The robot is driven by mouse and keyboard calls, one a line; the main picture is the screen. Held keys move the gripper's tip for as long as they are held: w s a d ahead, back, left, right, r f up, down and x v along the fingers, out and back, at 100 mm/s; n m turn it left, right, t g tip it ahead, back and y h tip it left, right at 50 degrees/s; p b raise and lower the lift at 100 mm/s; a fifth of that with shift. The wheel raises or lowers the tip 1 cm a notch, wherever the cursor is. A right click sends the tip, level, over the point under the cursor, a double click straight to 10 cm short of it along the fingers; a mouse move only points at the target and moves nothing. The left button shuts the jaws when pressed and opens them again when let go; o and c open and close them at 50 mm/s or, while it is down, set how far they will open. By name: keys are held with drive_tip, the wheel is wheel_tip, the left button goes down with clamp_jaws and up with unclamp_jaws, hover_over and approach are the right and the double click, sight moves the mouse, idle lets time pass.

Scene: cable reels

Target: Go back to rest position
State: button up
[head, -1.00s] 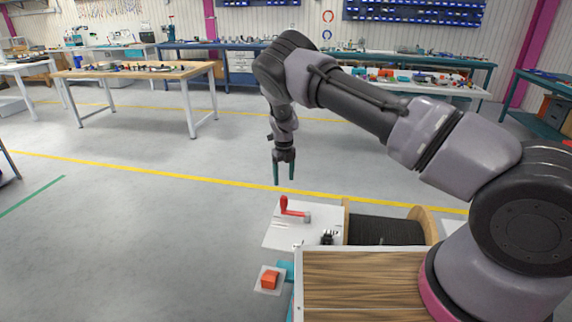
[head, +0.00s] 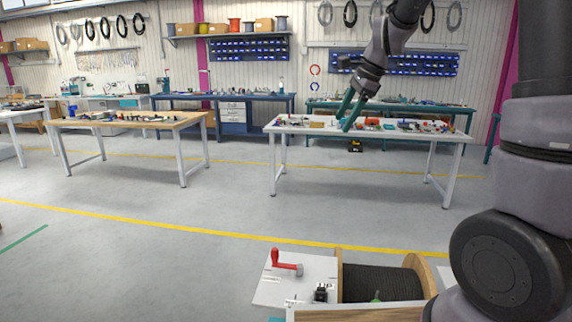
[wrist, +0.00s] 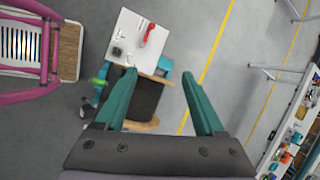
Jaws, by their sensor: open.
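My gripper (head: 344,122) is raised in the head view, with its two teal fingers angled down and left. In the wrist view the fingers of my gripper (wrist: 158,75) are spread apart with nothing held between them. Below is a reel of black cable (head: 380,284) with wooden flanges. Beside it is a white plate (head: 285,295) carrying a red crank handle (head: 286,262). In the wrist view the reel (wrist: 146,98), plate (wrist: 128,52) and red handle (wrist: 149,33) lie well below the fingers, apart from them.
A wooden-topped table (head: 130,121) stands at the left. A white table (head: 290,127) with assorted small items stands at the back, behind my gripper in the picture. Blue benches line the wall. Open grey floor (head: 210,215) with yellow lines lies between.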

drive_tip(key=s+d+r+n+t, duration=0.1)
drive_tip(key=s+n, duration=0.3)
drive_tip(key=s, duration=0.4)
drive_tip(key=s+d+r+n+t+h, duration=0.1)
drive_tip(key=s+d+r+n, duration=0.2)
drive_tip(key=s, duration=0.5)
drive_tip(key=s+d+r+n+t+h, duration=0.1)
drive_tip(key=s+d+n, duration=0.3)
drive_tip(key=s, duration=0.4)
drive_tip(key=shift+d+r+n+t, duration=0.2)
drive_tip(key=shift+r+n+t, duration=0.35)
drive_tip(key=shift+r, duration=0.2)
